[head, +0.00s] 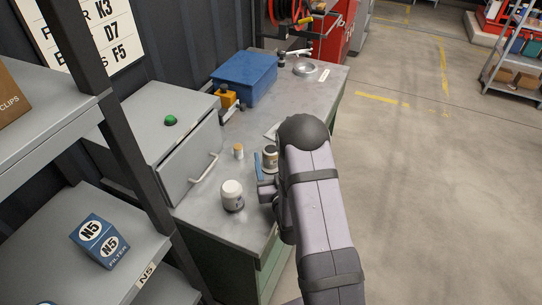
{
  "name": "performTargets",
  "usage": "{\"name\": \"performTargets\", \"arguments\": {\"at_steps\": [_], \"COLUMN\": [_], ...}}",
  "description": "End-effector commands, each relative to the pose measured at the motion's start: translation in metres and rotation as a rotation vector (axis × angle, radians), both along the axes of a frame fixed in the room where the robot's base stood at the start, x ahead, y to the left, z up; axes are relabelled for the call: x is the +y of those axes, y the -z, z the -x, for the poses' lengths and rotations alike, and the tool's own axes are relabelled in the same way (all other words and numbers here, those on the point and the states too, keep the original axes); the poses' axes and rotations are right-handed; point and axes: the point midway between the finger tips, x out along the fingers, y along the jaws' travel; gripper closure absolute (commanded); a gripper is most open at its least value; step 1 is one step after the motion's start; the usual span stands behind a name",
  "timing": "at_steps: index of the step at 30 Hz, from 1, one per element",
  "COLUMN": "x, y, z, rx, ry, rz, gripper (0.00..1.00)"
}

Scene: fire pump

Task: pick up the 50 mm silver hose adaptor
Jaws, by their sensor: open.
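A shallow round silver piece (305,68) lies near the far end of the grey workbench (301,103). I cannot tell whether it is the 50 mm hose adaptor, and no size marking is readable. My gripper (265,190) is low over the near part of the bench, left of my arm, open, and partly hidden by the arm. A small dark-and-pale cylinder (270,154) stands just beyond it, close to the arm. A white-lidded jar (232,195) stands left of the gripper. I cannot tell whether the gripper touches anything.
A small tan cylinder (238,151) stands near the grey drawer cabinet (158,128) with a green button. A blue box (245,78) and a yellow fixture (228,97) are farther back. A shelf with a blue filter box (99,240) is at left. The floor at right is clear.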

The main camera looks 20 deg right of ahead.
Motion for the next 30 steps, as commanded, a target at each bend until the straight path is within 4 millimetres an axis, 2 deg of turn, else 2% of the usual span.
{"name": "performTargets", "arguments": {"at_steps": [9,11,16,30], "x": [-0.0007,-0.0008,-0.0008,-0.0009], "y": [0.0007,0.0006,0.0005,-0.0052], "z": [-0.0039,-0.0038,-0.0037,-0.0043], "rx": [0.001,0.001,0.001,-0.003], "ry": [0.000,0.000,0.000,0.000], "rz": [0.000,0.000,0.000,0.001], "gripper": [0.37,0.49,0.89,0.90]}}
